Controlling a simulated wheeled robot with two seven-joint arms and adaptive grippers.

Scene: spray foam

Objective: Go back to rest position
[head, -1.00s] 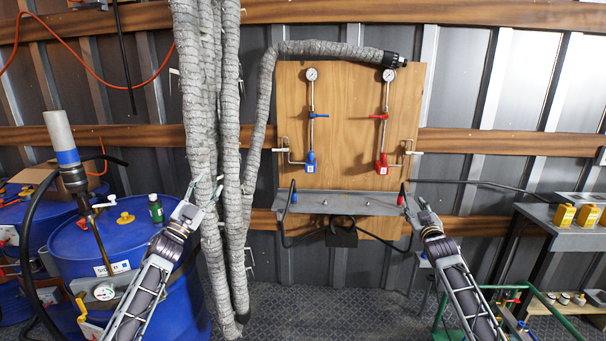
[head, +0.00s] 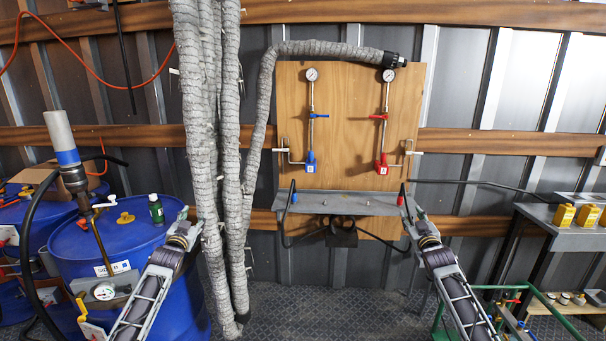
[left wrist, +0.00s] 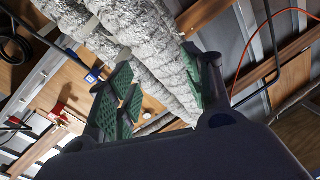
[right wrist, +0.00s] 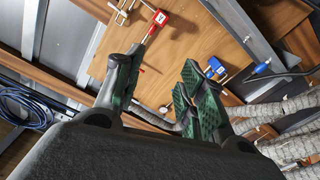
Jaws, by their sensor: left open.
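My left gripper (head: 185,228) is raised in front of the blue drum at the left, beside the grey wrapped hoses. In the left wrist view its green-padded fingers (left wrist: 162,82) are spread with nothing between them; the hoses show behind. My right gripper (head: 417,222) is raised in front of the right end of the grey shelf. In the right wrist view its fingers (right wrist: 158,85) are apart and empty, with the wooden panel behind. Both forearms come up from the bottom of the head view.
The wooden panel (head: 345,150) carries two gauges with a blue and a red valve. Grey hoses (head: 205,130) hang between the blue drum (head: 130,245) and the panel. A grey table (head: 560,222) with yellow bottles stands right.

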